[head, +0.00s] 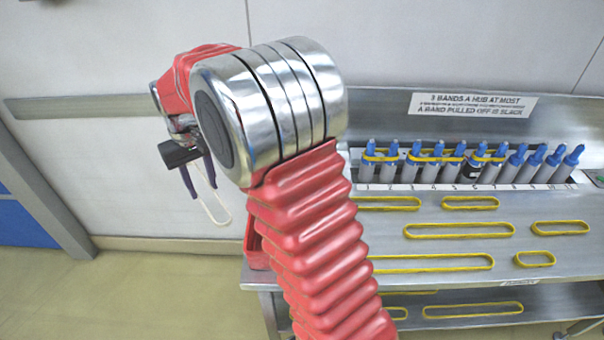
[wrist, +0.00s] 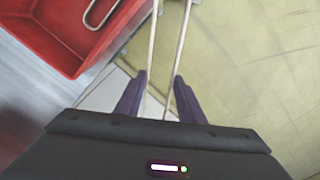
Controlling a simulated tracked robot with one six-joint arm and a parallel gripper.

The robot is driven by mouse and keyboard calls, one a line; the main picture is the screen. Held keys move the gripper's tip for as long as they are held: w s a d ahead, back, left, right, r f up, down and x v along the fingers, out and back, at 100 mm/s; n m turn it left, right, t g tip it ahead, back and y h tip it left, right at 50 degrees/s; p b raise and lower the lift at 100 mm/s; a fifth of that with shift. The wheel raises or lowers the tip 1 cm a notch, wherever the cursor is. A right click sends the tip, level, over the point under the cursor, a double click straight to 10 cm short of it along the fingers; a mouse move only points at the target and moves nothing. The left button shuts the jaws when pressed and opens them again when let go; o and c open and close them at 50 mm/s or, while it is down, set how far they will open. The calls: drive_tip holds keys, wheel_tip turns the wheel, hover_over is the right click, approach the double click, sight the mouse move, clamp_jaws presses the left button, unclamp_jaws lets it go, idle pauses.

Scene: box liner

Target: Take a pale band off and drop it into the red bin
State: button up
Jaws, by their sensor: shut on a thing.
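My gripper (head: 202,188) is held out to the left of the bench, shut on a pale band (head: 216,214) that hangs below the fingers as a long loop. In the wrist view the band's two strands (wrist: 153,40) run out between the purple fingers of my gripper (wrist: 160,80). The red bin (wrist: 125,22) is at the upper left there, beside the held band. Another pale loop (wrist: 91,20) lies inside the bin. In the head view only a piece of the bin (head: 255,245) shows, as my arm hides the rest.
The metal bench (head: 455,207) on the right carries a row of numbered posts (head: 470,165) with blue tips, some with yellow bands around them. Several yellow bands (head: 458,230) lie flat on the bench. A sign (head: 472,104) is behind. The floor at left is clear.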

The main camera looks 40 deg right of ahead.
drive_tip(key=s+d+r+m, duration=0.1)
drive_tip(key=s+d+m, duration=0.2)
drive_tip(key=s+d, duration=0.4)
drive_tip(key=s+d+r+m, duration=0.1)
drive_tip(key=s+d+m, duration=0.3)
drive_tip(key=d, duration=1)
drive_tip(key=s, duration=0.3)
drive_tip(key=shift+s+r, duration=0.2)
drive_tip(key=shift+s, duration=0.15)
drive_tip(key=shift+f, duration=0.15)
drive_tip(key=shift+f, duration=6.35)
drive_tip(key=o, duration=1.1)
